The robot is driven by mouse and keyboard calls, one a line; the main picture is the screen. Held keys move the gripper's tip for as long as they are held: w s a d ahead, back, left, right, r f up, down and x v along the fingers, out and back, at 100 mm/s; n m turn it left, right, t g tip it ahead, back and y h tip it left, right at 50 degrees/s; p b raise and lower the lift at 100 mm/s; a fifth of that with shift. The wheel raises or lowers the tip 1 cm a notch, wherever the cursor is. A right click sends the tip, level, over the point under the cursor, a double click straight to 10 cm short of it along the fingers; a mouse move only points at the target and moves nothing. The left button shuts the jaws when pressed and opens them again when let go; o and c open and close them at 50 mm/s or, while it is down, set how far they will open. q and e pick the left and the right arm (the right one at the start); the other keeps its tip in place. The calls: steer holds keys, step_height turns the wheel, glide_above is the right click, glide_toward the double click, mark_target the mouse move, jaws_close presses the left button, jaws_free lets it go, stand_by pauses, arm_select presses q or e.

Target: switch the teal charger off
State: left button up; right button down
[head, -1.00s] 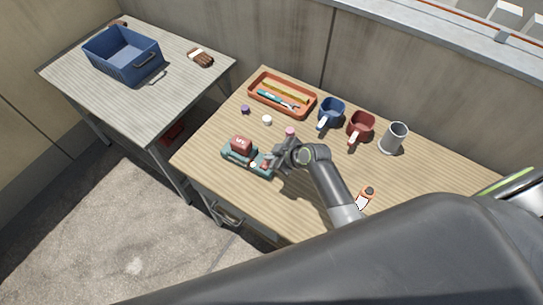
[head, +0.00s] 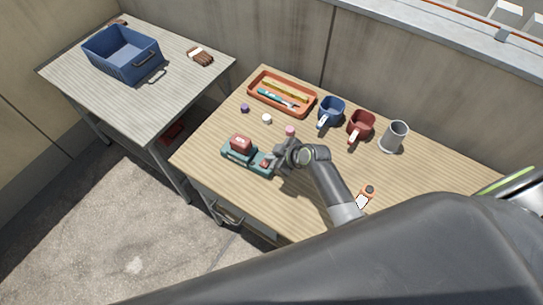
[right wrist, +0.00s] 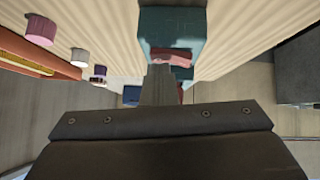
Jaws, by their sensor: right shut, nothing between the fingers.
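The teal charger (head: 234,157) sits at the left front part of the wooden table, with a red battery block (head: 241,143) on its left part. A small red switch (head: 265,163) shows on its right end. The charger also shows in the right wrist view (right wrist: 172,22), with the red switch (right wrist: 172,56) just past my fingers. My right gripper (head: 275,160) is shut and empty, close beside the charger's right end; I cannot tell whether it touches. Its closed fingers show in the right wrist view (right wrist: 158,84). My left gripper is not in view.
Behind are an orange tray (head: 309,107) with pens, a blue mug (head: 331,110), a red mug (head: 361,124) and a grey mug (head: 394,137). Small purple (head: 245,108), white (head: 267,118) and pink (head: 290,130) pieces lie nearer. A blue crate (head: 122,62) stands on the left table.

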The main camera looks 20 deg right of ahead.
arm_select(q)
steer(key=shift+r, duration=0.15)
arm_select(e)
steer(key=shift+s+a, duration=0.1)
steer(key=shift+s, duration=0.05)
steer(key=shift+s+a+p, duration=0.25)
steer(key=shift+a+p, duration=0.05)
steer(key=shift+p, duration=0.05)
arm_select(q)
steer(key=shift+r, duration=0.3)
arm_select(e)
steer(key=shift+s+a, duration=0.15)
steer(key=shift+a, duration=0.05)
steer(key=shift+r, duration=0.1)
